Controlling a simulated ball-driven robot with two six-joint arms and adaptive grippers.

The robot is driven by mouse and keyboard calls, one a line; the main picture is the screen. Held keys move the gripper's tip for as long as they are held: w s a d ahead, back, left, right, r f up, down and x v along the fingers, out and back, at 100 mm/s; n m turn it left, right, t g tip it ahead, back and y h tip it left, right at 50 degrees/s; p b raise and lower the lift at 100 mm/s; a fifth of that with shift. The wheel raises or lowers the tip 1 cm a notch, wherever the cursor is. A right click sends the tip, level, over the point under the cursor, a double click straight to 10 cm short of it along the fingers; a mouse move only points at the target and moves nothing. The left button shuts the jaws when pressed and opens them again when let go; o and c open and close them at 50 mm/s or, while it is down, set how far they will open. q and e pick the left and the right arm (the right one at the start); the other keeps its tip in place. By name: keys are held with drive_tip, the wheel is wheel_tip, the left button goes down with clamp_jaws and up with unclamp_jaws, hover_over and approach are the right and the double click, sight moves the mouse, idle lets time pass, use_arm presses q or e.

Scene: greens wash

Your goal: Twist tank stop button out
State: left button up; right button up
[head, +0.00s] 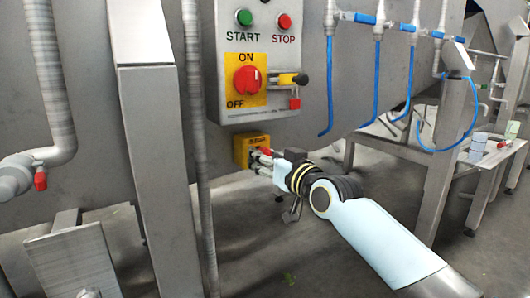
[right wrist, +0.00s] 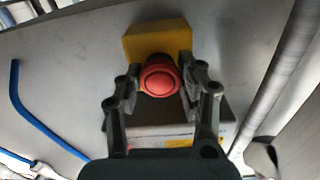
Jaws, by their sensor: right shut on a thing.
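The tank stop button is a red round mushroom head (right wrist: 160,76) on a yellow box (right wrist: 157,37) fixed to the grey tank wall. In the head view the yellow box (head: 243,148) sits below the control panel, and my right gripper (head: 262,157) reaches it from the right, covering most of the button. In the right wrist view my right gripper (right wrist: 160,82) has one finger on each side of the red head and is shut on it. I cannot tell whether the button is pressed in or out. My left gripper is not in view.
The control panel (head: 225,108) above has a green START button (head: 243,17), a red STOP button (head: 284,21) and a red rotary switch (head: 247,80) on a yellow plate. A thin vertical pipe (head: 197,150) stands left of the box. Blue hoses (head: 376,80) hang to the right.

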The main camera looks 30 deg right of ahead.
drive_tip(key=shift+m+p, duration=0.95)
drive_tip(key=shift+m, duration=1.35)
drive_tip(key=o, duration=1.2)
drive_tip(key=s, duration=0.8)
drive_tip(key=s+d, duration=0.1)
drive_tip(key=s, duration=0.3)
